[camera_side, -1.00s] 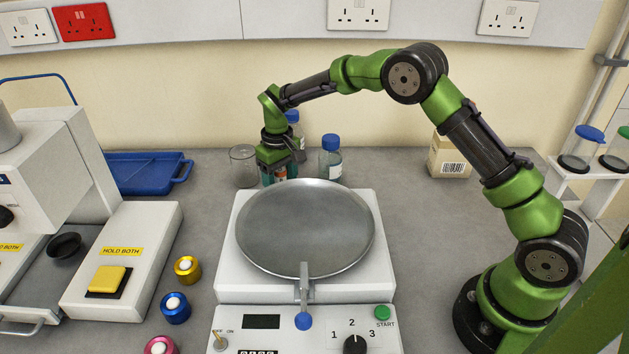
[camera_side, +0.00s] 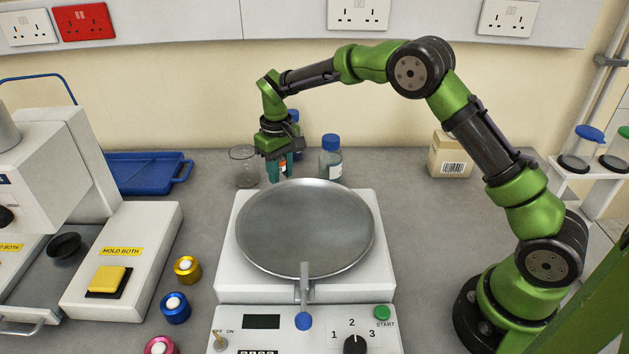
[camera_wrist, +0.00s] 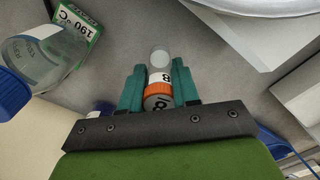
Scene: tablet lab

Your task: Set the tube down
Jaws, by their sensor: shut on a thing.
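The tube (camera_wrist: 158,79) has an orange cap and a white label with black print. It sits between the two teal fingers of my gripper (camera_wrist: 159,88) in the wrist view, its clear end pointing away from the gripper body. My gripper is shut on it. In the side view my gripper (camera_side: 280,168) points down behind the round metal pan, between the beaker and a blue-capped bottle. Only a small part of the tube shows there, and the pan hides whatever is below. I cannot tell whether the tube touches the bench.
A glass beaker (camera_side: 243,167) stands just left of my gripper, a blue-capped bottle (camera_side: 330,158) just right, and another blue cap (camera_side: 292,117) behind. The metal pan (camera_side: 305,228) is in front. A blue tray (camera_side: 145,172) lies left. Bench between bottle and cardboard box (camera_side: 450,156) is clear.

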